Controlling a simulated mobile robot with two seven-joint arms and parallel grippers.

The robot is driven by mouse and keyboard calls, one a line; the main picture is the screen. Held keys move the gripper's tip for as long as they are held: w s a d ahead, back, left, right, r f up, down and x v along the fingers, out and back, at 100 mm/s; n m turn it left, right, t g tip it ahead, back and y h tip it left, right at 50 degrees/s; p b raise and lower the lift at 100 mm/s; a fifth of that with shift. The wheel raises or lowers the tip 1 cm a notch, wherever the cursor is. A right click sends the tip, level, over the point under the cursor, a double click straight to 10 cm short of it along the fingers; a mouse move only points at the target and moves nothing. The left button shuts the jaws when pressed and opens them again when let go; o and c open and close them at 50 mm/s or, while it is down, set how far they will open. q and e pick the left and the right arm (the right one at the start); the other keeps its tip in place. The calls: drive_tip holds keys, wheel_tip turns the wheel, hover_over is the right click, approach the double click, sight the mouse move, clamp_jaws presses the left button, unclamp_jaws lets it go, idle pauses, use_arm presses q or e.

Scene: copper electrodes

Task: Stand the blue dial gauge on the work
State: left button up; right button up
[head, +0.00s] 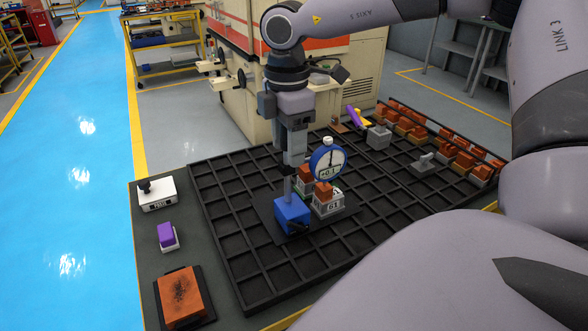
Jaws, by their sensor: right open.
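The blue dial gauge has a blue block base (292,217), a thin grey post and a round white dial (328,163) with a blue rim, reading about +0.1. It stands upright on a dark flat plate in the black grid tray. The dial is above the work, a copper electrode (323,190) in a grey holder (328,206) marked G1; I cannot tell whether the gauge tip touches it. My right gripper (291,163) points down over the gauge's post, with its jaws open; the fingers partly hide the post's top. My left gripper is not in view.
The black grid tray (222,212) has many empty cells. Copper electrodes in holders line its right side (470,160). A white box (157,194), a purple block (167,236) and a copper-coloured pad (181,296) lie left of it. A machine (240,105) stands behind.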

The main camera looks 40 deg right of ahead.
drive_tip(key=shift+f, duration=0.15)
drive_tip(key=shift+c, duration=0.3)
clamp_jaws()
idle(1.0)
drive_tip(key=shift+w, duration=0.1)
